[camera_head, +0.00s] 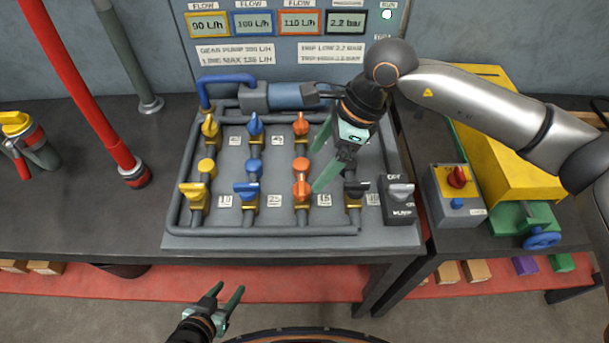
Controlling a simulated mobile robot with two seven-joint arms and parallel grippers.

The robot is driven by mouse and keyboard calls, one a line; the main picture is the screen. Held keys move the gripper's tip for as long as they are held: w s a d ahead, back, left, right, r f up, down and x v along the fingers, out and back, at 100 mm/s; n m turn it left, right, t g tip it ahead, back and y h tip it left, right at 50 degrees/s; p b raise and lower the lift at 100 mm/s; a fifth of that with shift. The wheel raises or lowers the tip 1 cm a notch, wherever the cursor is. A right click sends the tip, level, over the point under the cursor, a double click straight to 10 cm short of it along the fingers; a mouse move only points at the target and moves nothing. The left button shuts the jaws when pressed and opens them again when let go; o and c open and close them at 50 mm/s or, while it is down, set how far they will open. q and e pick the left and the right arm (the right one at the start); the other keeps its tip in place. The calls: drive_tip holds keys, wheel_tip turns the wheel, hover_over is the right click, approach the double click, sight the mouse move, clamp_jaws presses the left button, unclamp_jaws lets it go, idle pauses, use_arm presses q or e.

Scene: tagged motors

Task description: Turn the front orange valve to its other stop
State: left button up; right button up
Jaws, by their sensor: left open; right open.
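The front orange valve (302,191) has an orange handle on a brass body, in the front row of the grey panel (270,243). A round orange part (301,164) sits behind it, and the rear orange valve (301,124) stands further back in the same column. My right gripper (322,164) is open, its green fingers spread just right of this column. The nearer fingertip is close beside the front orange handle; I cannot tell whether they touch. My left gripper (229,290) is open and empty, low in front of the bench.
Yellow valves (194,190) and blue valves (247,189) stand left of the orange column. A black valve (356,189) and a switch box (399,200) stand to the right. A blue pump (286,95) and a display board (276,58) are behind. Bare bench (75,215) lies left.

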sight(304, 183)
drive_tip(key=x, duration=0.7)
drive_tip(key=shift+a+f+p, duration=0.15)
drive_tip(key=shift+f+p, duration=0.1)
drive_tip(key=shift+p, duration=0.1)
drive_tip(key=shift+c, duration=0.4)
drive_tip(key=shift+w, duration=0.1)
drive_tip(key=c, duration=1.3)
